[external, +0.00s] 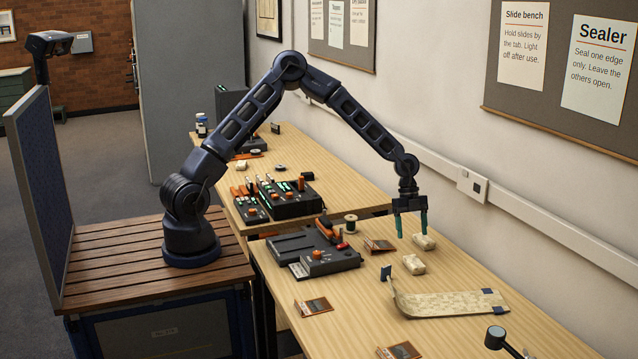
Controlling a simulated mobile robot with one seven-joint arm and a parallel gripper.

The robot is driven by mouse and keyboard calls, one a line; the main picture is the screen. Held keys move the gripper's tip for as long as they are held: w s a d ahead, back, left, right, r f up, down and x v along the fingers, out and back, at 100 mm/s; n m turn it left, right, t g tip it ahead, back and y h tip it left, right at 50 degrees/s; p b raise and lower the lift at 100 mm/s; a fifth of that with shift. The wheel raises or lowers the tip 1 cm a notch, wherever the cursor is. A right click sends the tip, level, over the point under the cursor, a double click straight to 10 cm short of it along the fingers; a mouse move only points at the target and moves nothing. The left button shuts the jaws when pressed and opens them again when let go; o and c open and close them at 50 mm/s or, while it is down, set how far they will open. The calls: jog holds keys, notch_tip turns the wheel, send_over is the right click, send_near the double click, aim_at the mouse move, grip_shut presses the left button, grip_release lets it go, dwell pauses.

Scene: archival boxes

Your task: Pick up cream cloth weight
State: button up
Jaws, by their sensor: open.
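Two small cream cloth weights lie on the wooden table in the external view. One cream cloth weight (425,242) is by the lower end of my gripper's right finger, partly behind it. The other cream cloth weight (413,265) lies nearer the camera, a little below the fingers in the picture. My gripper (411,235) points down with its two green fingers apart and nothing seen between them. I cannot tell whether the right finger touches the weight or is in front of it.
A curved beige strip with dark blue ends (450,303) lies just in front of the weights. A dark grey device (315,252), a thread spool (350,224) and a brown card (379,246) are to the left. The wall (530,228) runs close behind.

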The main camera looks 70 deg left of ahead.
send_over(414, 260)
jog(key=a, duration=0.2)
notch_tip(414, 260, down, 5)
jog(key=shift+w+d+r, duration=0.1)
jog(key=shift+d+r, duration=0.05)
jog(key=shift+r, duration=0.05)
jog(key=shift+x, duration=2.75)
jog(key=shift+f, duration=0.2)
jog(key=c, duration=1.3)
